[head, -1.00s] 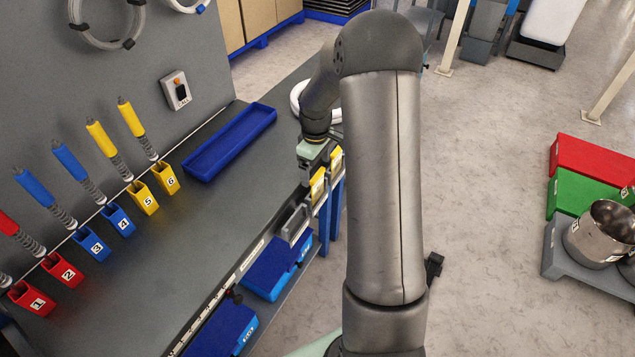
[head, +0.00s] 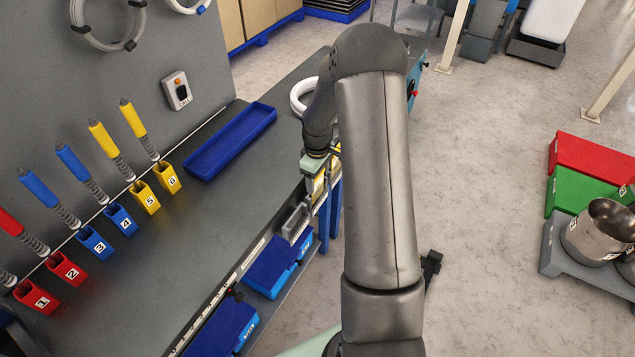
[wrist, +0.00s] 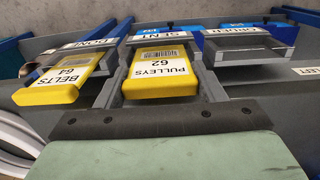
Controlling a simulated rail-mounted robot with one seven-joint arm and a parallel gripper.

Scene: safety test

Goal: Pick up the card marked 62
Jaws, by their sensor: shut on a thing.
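The yellow card marked 62 (wrist: 157,68), which reads PULLEYS, lies in the middle of the wrist view. My gripper (wrist: 159,84) has a grey finger on each side of this card and is shut on it.
A yellow card marked 64, BELTS (wrist: 62,80), is close on the left. Floor at right has clear space.

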